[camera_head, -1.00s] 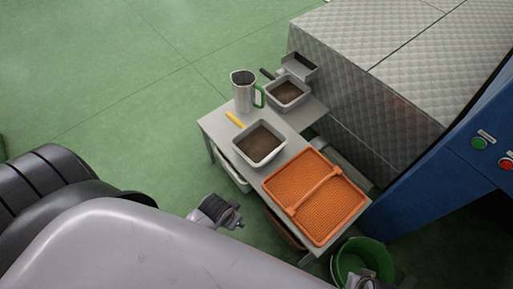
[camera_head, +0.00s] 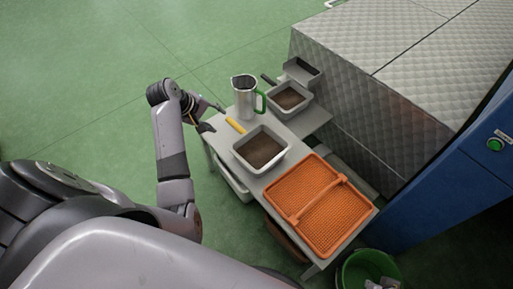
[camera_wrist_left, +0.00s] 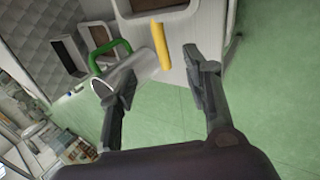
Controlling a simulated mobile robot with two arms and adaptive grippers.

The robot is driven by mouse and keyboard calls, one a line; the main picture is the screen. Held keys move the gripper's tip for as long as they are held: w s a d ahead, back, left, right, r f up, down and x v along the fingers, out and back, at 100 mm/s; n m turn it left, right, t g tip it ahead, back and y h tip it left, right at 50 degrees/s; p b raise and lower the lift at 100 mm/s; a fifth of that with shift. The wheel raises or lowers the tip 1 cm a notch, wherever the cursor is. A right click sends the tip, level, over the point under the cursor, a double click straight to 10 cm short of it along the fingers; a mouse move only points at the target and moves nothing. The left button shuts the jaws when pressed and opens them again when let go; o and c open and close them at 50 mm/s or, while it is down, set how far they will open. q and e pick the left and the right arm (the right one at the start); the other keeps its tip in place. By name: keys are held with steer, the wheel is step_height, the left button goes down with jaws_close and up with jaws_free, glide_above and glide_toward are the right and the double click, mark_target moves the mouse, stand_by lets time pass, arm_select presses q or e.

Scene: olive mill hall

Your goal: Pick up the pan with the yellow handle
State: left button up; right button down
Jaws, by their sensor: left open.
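The pan with the yellow handle (camera_head: 262,148) is a square white pan with brown contents, on the grey table. Its yellow handle (camera_head: 235,126) points up-left, toward the table's left edge. My left gripper (camera_head: 213,117) is open and empty, just left of the handle. In the left wrist view the yellow handle (camera_wrist_left: 161,46) shows beyond and between my open fingers (camera_wrist_left: 157,84), apart from them. Part of the pan (camera_wrist_left: 160,6) shows at the top edge there. My right gripper is not clearly seen.
A metal jug with a green handle (camera_head: 244,97) stands close behind the yellow handle. A second pan (camera_head: 289,98) with a dark handle is at the back. An orange tray (camera_head: 318,205) fills the front of the table. A quilted machine (camera_head: 375,120) stands right.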

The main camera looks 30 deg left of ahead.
arm_select(q)
steer(key=b, duration=0.2)
glide_toward(239, 129)
arm_select(e)
steer(key=v, duration=0.7)
arm_select(q)
steer(key=b+x, duration=0.2)
steer(key=x, duration=0.2)
steer(key=shift+w+f, duration=0.15)
steer(key=shift+f, duration=0.3)
steer(key=b+x, duration=0.2)
steer(key=x, duration=0.3)
steer(key=shift+d+b, duration=0.1)
steer(key=shift+b, duration=0.3)
steer(key=shift+w, duration=0.1)
arm_select(e)
steer(key=w+a+r+t+y, duration=0.1)
steer(key=w+a+r+t, duration=0.1)
steer(key=w+t, duration=0.2)
steer(key=w+a+r+t+y, duration=0.1)
steer(key=w+t, duration=0.3)
steer(key=w, duration=0.5)
steer(key=shift+w+a+r+t, duration=0.3)
steer(key=shift+a+r, duration=0.3)
steer(key=shift+r, duration=0.3)
arm_select(q)
jaws_close()
